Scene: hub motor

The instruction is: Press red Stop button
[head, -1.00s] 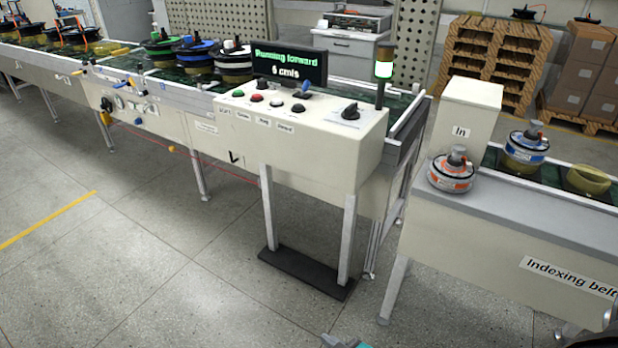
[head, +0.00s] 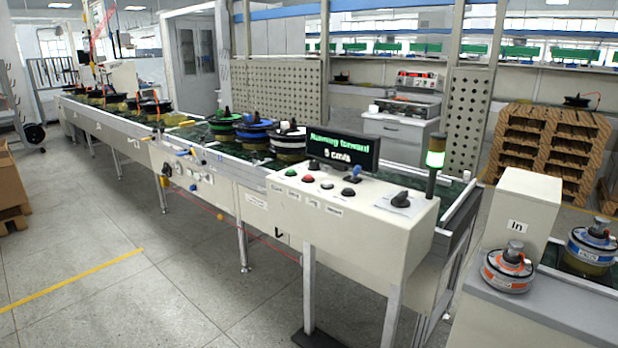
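The red Stop button (head: 308,179) sits on the sloped top of the cream control box (head: 352,235) at the end of the conveyor. A green button (head: 291,172) is to its left, and black buttons are near it. The labels below the buttons are too small to read surely. The display (head: 343,151) behind them reads "Running forward" and a speed in cm/s, its digit hard to read. The signal lamp (head: 435,157) at the right glows green. Neither of my grippers is in view.
The conveyor (head: 190,140) runs back to the left with several hub motors on it. At the right stands another belt table (head: 530,310) with an orange-labelled motor (head: 508,268) and the "In" box (head: 525,215). The floor (head: 130,290) in front of the conveyor is clear.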

